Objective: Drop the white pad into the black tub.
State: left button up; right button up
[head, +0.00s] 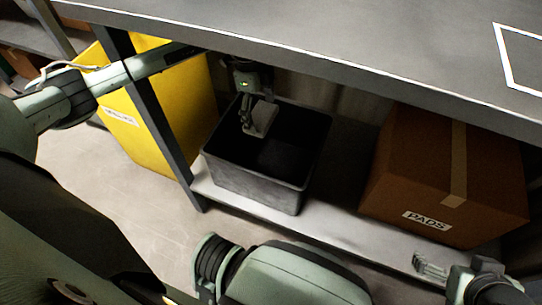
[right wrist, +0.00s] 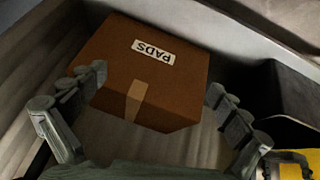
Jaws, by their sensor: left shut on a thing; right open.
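The black tub (head: 255,188) stands upright and open on the lower shelf under the grey table; it also shows partly in the right wrist view (right wrist: 290,95). My left gripper (head: 247,112) reaches under the tabletop and is shut on the white pad (head: 262,121). The pad hangs at the tub's mouth, over its back left part; I cannot tell whether its lower edge is below the rim. My right gripper (head: 430,268) is open and empty in front of the shelf's front edge, its fingers spread in the right wrist view (right wrist: 156,85).
A brown box (head: 408,165) labelled PADS stands on the shelf right of the tub, and in front of my right gripper in its wrist view (right wrist: 120,65). A yellow bin (head: 185,105) stands left, behind a dark table leg (head: 160,125). The tabletop (head: 330,35) overhangs the shelf.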

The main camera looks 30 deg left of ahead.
pick_arm(q)
jog(key=shift+f+b, duration=0.65)
jog(key=shift+f, duration=0.15)
jog(key=shift+f+b, duration=0.55)
jog(key=shift+f, duration=0.05)
pick_arm(e)
jog(key=w+a+r+n+t+y, duration=0.1)
jog(key=w+a+r+t+y, duration=0.2)
jog(key=w+a+r+t, duration=0.45)
pick_arm(q)
jog(key=shift+f+b, duration=1.25)
pick_arm(e)
jog(key=a+r+t+y, duration=0.2)
jog(key=a+r, duration=0.1)
jog(key=r, duration=0.3)
jog(key=w+a+r+t+y, duration=0.1)
jog(key=a+r+t+y, duration=0.1)
jog(key=a+r, duration=0.2)
jog(key=shift+w+a+r+n+t, duration=0.15)
jog(key=shift+a+r+n+t, duration=0.15)
jog(key=shift+r, duration=0.7)
pick_arm(q)
jog(key=o, duration=0.8)
pick_arm(e)
jog(key=shift+d, duration=0.1)
